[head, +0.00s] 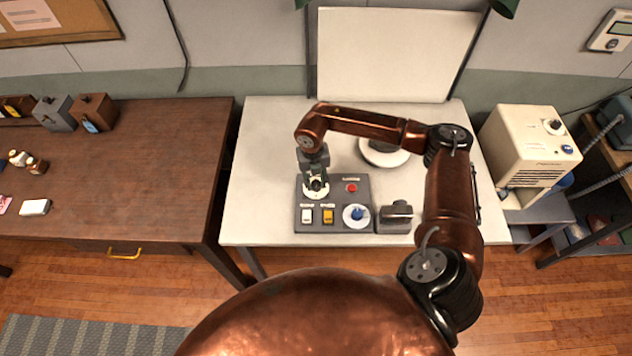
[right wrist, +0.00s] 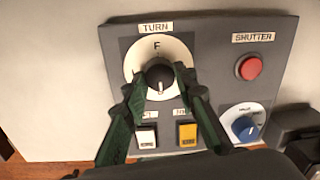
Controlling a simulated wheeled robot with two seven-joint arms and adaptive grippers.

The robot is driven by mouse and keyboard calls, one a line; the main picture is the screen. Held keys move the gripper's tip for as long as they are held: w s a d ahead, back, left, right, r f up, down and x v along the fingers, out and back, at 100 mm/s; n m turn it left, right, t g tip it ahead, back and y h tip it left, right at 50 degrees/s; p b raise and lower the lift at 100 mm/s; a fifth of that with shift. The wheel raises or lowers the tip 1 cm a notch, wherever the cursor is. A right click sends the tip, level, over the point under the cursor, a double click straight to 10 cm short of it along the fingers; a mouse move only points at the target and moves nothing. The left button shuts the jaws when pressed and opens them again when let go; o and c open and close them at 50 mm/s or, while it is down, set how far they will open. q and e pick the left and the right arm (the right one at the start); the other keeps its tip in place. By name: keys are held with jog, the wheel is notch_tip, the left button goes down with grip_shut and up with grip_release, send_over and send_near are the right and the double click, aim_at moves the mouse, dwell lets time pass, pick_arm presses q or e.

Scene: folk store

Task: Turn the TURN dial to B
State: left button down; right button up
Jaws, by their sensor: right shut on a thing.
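The TURN dial has a black knob (right wrist: 160,77) on a round white disc (right wrist: 155,46), below a TURN label (right wrist: 156,28) on a grey control panel (right wrist: 207,62). The letter F shows at the disc's top; other letters are hidden by the fingers or not readable. A white mark on the knob points down in the right wrist view. My right gripper (right wrist: 158,80) has its two green-looking fingers on either side of the knob and is shut on it. In the head view my right gripper (head: 316,181) reaches down onto the panel's upper left. My left gripper is not in view.
The panel also bears a red SHUTTER button (right wrist: 250,68), a white switch (right wrist: 145,137), a yellow switch (right wrist: 187,134) and a blue knob (right wrist: 244,128). A dark device (head: 396,215) stands just right of the panel. The white table (head: 260,190) is clear to the left.

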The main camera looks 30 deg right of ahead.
aim_at(314, 184)
jog(key=shift+w+r, duration=0.1)
jog(key=o, duration=1.2)
jog(key=shift+c, duration=0.2)
notch_tip(314, 184, up, 12)
jog(key=shift+a, duration=0.25)
